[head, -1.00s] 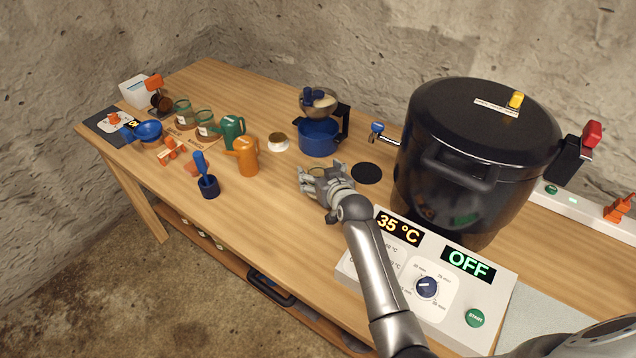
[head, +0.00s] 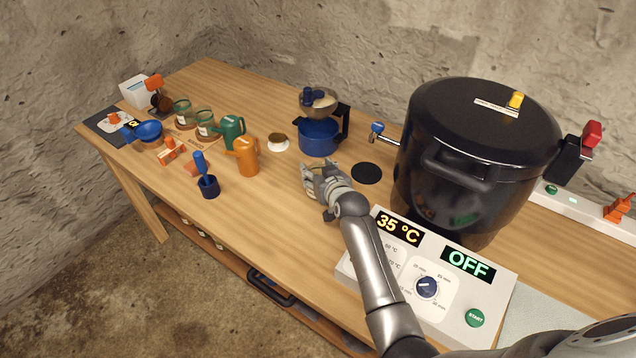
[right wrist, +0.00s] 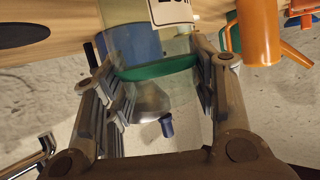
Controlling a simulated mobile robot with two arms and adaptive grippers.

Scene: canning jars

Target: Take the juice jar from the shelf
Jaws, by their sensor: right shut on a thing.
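My right gripper (head: 318,174) is over the table, in front of the blue pot, shut on a clear glass jar. In the right wrist view, its fingers (right wrist: 160,100) stand on both sides of the jar (right wrist: 148,98). The jar has a green band (right wrist: 158,67) and a pale label (right wrist: 172,10) with dark letters, cut off by the frame edge. I cannot read the label fully. In the head view the fingers mostly hide the jar. My left gripper is not in view.
A blue pot (head: 318,140) stands behind the gripper, a large black canner (head: 470,150) to its right. An orange can (head: 246,158), a green can (head: 229,131) and two glass jars (head: 205,121) are to the left. A control panel (head: 500,300) is in front. The middle front of the table is clear.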

